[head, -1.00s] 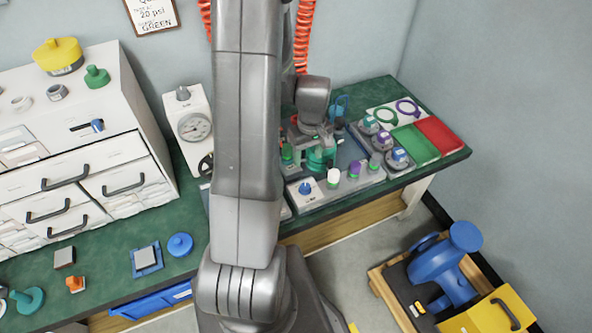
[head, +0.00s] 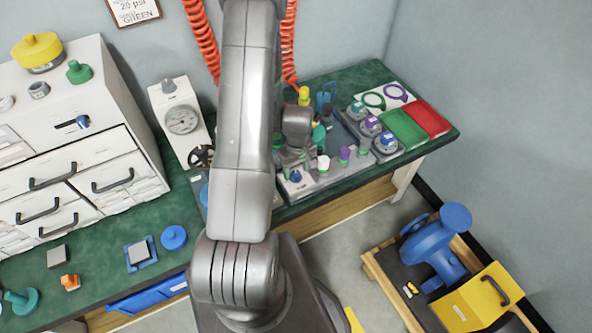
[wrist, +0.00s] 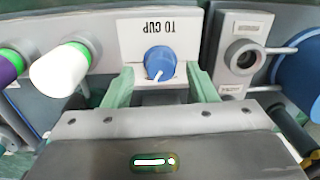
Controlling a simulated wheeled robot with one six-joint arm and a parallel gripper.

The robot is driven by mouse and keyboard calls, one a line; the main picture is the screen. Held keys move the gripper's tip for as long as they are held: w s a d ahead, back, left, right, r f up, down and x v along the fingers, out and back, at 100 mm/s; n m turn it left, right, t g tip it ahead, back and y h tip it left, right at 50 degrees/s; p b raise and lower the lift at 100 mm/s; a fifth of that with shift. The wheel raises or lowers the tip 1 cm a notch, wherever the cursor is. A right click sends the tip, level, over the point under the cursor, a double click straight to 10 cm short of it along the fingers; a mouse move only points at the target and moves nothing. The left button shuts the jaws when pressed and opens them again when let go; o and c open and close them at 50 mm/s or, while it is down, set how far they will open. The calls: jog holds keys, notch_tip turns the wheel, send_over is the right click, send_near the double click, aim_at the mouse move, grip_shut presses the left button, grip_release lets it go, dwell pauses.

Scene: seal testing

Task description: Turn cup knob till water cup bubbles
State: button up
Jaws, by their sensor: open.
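The cup knob (wrist: 160,63) is a round blue knob with a white pointer line, on a white block labelled "TO CUP", which appears upside down in the wrist view. The knob also shows small in the head view (head: 295,176), at the front of the bench fixture. My gripper (wrist: 160,86) is open, its two green fingers on either side of the knob's lower part. I see a gap at each side, and cannot tell how deep the fingers reach. A large blue round thing (wrist: 300,75) is cut off at the right; I cannot tell if it is the water cup.
A white-capped post (wrist: 60,75) and a purple-capped post (wrist: 8,68) stand left of the knob. A grey block with a round port (wrist: 243,56) stands close on its right. Green (head: 404,130) and red (head: 428,118) trays lie at the bench's right end.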

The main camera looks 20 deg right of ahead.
jog(key=shift+f, duration=0.55)
jog(key=shift+c, duration=0.4)
jog(key=c, duration=0.9)
